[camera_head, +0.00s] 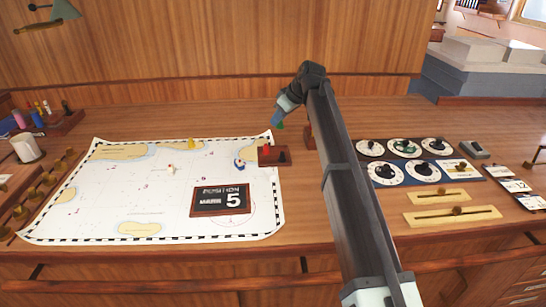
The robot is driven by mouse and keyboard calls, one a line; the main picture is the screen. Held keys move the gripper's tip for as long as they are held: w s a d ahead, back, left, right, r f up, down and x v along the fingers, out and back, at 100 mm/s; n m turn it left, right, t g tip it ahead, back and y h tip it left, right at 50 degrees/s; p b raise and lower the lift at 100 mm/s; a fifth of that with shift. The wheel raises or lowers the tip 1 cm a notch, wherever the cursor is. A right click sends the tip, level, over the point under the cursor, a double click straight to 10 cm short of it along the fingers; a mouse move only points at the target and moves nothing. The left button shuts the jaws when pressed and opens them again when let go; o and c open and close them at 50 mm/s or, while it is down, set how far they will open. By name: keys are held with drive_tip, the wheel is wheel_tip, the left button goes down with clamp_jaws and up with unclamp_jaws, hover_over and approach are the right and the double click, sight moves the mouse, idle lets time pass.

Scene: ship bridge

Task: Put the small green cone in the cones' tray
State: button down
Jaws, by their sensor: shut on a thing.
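My gripper (281,116) is at the end of my raised arm, above the back right corner of the chart. It is shut on a small green cone (280,125), whose tip shows just below the fingers. The cone appears held above the desk, touching nothing below. A small brown tray-like holder (264,162) with a red piece in it sits at the chart's right edge, below the gripper in the picture. I cannot tell for sure whether this is the cones' tray. Part of a reddish-brown block (309,136) shows beside my arm, which hides the rest.
A pen rack (55,126) and white cylinder (26,149) stand left. Dial panels (404,149) and sliders (453,215) lie right of my arm.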

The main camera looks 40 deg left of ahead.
drive_tip(key=shift+w+m+t, duration=0.25)
drive_tip(key=shift+m+t, duration=0.15)
drive_tip(key=shift+m, duration=0.2)
drive_tip(key=shift+f, duration=0.15)
approach(274, 149)
drive_tip(key=shift+x, duration=2.65)
drive_tip(key=shift+w+a+f, duration=0.1)
drive_tip(key=c, duration=1.3)
unclamp_jaws()
drive_tip(key=v, duration=1.2)
